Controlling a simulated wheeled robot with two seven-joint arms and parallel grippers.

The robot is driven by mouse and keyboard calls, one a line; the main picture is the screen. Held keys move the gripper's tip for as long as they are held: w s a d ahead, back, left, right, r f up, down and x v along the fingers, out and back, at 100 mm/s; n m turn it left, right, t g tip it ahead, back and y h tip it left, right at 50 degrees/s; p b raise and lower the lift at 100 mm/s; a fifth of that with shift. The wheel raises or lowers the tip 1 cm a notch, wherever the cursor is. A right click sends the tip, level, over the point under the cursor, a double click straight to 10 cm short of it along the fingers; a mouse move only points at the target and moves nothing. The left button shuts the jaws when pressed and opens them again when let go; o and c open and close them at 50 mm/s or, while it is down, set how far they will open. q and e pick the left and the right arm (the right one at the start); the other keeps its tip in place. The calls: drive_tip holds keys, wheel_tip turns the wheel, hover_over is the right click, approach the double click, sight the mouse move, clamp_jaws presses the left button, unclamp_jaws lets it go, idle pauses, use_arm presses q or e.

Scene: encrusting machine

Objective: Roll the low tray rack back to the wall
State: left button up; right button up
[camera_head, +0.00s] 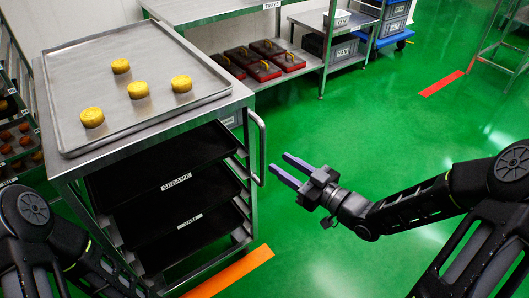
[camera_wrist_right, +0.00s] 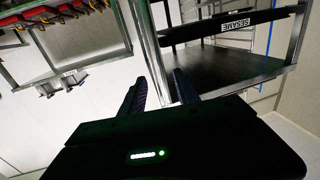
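The low tray rack (camera_head: 249,187) is a steel rack at the left of the head view. It holds black trays labelled SESAME (camera_head: 160,163) and YAM (camera_head: 180,205). An upright bar handle (camera_head: 262,150) is on its right side. My right gripper (camera_head: 278,162) is open and empty, just right of the handle, fingers pointing towards it. In the right wrist view, a vertical steel bar (camera_wrist_right: 148,45) appears between the open fingers, with the SESAME tray beyond. Contact cannot be told. My left arm shows at lower left; its gripper is out of view.
A metal tray (camera_head: 140,65) with several yellow cakes lies on the rack top. An orange floor strip (camera_head: 232,272) is by its base. A blue dolly (camera_head: 390,42) is at the back.

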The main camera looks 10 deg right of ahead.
sight(265, 153)
drive_tip(key=shift+w, duration=0.1)
drive_tip(key=b+x, duration=0.1)
drive_tip(key=x, duration=0.6)
drive_tip(key=shift+w+a, duration=0.25)
clamp_jaws()
idle(1.2)
